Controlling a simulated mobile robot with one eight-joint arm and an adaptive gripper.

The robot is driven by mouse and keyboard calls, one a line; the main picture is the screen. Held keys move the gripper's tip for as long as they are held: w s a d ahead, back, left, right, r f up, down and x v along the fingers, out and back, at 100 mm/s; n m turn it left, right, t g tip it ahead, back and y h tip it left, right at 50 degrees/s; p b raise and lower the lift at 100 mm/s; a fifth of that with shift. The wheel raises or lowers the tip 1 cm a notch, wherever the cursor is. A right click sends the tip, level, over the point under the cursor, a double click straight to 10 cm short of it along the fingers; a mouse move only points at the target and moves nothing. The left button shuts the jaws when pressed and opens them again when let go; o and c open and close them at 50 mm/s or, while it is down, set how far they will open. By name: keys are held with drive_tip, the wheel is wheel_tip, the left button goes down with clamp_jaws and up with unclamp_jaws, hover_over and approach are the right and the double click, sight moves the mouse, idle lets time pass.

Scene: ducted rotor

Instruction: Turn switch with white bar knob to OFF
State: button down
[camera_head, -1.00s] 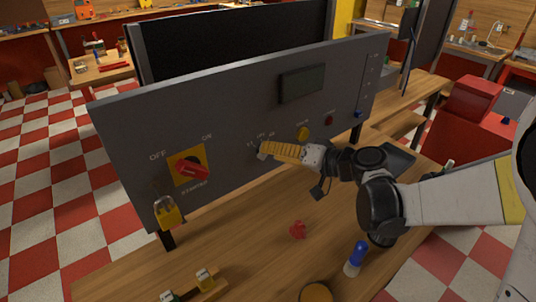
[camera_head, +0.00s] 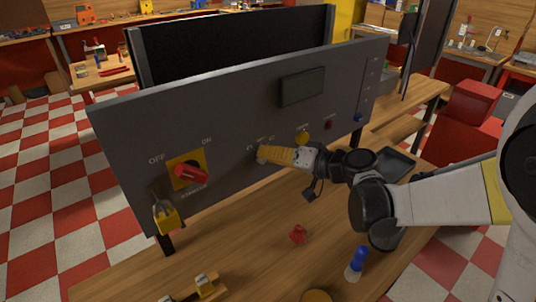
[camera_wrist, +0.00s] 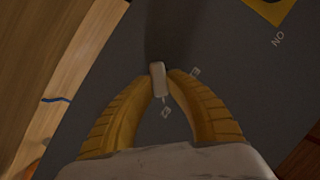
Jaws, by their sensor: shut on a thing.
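The switch's white bar knob (camera_wrist: 159,79) sits on the dark grey panel in the wrist view. My gripper's two yellow ribbed fingers (camera_wrist: 160,82) are at its two sides and shut on it. In the head view my gripper (camera_head: 262,154) points at the middle of the grey panel (camera_head: 232,115), and the fingers mostly hide the knob. Small labels (camera_wrist: 166,112) lie on the panel beside the knob, too blurred to read. Which label the knob points to, I cannot tell.
A red rotary switch (camera_head: 190,173) on a yellow plate, marked OFF, ON and STARTER, is left of my gripper. A yellow padlock (camera_head: 166,217) hangs below it. A yellow button (camera_head: 303,137) and a dark screen (camera_head: 302,86) are to the right. A red object (camera_head: 298,234) lies on the table.

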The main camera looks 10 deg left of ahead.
drive_tip(key=shift+r, duration=0.1)
drive_tip(key=n, duration=0.1)
drive_tip(key=n+h+p, duration=0.1)
drive_tip(key=n, duration=0.1)
drive_tip(key=shift+s+a+r+t+h+p, duration=0.1)
drive_tip(key=shift+s+a+t+h+p, duration=0.1)
drive_tip(key=shift+t+h+p, duration=0.15)
drive_tip(key=shift+n+t+h, duration=0.75)
drive_tip(key=shift+n, duration=0.65)
drive_tip(key=c, duration=1.3)
unclamp_jaws()
drive_tip(key=shift+a, duration=0.1)
drive_tip(key=shift+c, duration=0.2)
